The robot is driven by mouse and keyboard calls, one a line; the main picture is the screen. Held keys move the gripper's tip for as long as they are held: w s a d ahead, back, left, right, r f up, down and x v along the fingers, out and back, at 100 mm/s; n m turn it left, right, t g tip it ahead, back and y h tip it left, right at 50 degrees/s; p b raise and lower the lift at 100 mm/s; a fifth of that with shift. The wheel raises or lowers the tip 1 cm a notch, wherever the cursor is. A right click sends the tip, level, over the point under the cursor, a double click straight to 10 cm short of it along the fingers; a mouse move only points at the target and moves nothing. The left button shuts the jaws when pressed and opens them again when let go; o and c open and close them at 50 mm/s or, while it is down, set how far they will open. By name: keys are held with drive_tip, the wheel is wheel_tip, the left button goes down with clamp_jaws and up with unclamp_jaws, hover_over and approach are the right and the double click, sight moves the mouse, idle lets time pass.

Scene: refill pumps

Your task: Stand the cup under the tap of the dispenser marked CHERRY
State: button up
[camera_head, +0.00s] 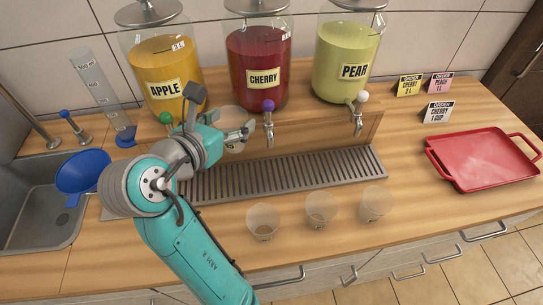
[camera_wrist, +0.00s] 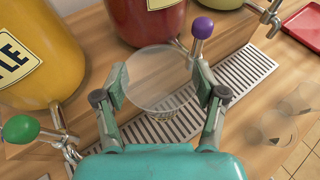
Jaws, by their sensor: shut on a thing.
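The CHERRY dispenser (camera_head: 258,55) holds dark red liquid and stands between APPLE and PEAR. Its tap (camera_head: 269,128) has a purple knob, which also shows in the wrist view (camera_wrist: 202,27). My gripper (camera_wrist: 161,84) is shut on a clear cup (camera_wrist: 158,72), one finger on each side of its rim. In the head view the cup (camera_head: 232,118) is partly hidden by my gripper and sits just left of the CHERRY tap, not directly below its spout. The cup looks upright and empty. Whether its base touches anything cannot be told.
A slotted drip tray (camera_head: 285,176) runs below the taps. Several clear cups, such as one on the left (camera_head: 263,222), stand on the front counter. APPLE (camera_head: 165,65) and PEAR (camera_head: 343,60) flank CHERRY. A red tray (camera_head: 482,160) lies right; a blue funnel (camera_head: 82,170) is left.

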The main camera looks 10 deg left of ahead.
wheel_tip(320, 180, down, 12)
drive_tip(key=shift+r, duration=0.1)
drive_tip(key=d, duration=0.2)
drive_tip(key=shift+w+d, duration=0.4)
drive_tip(key=shift+w+d+f, duration=0.1)
drive_tip(key=shift+w+d, duration=0.15)
drive_tip(key=shift+d, duration=0.6)
drive_tip(key=shift+w+d+f, duration=0.15)
drive_tip(key=shift+w+d, duration=0.15)
drive_tip(key=shift+d, duration=0.5)
drive_tip(key=shift+w+d+f, duration=0.1)
drive_tip(key=shift+w+d, duration=0.15)
drive_tip(key=shift+d, duration=0.6)
drive_tip(key=shift+f, duration=0.15)
drive_tip(key=shift+f, duration=0.15)
drive_tip(key=o, duration=0.8)
drive_tip(key=shift+c, duration=0.2)
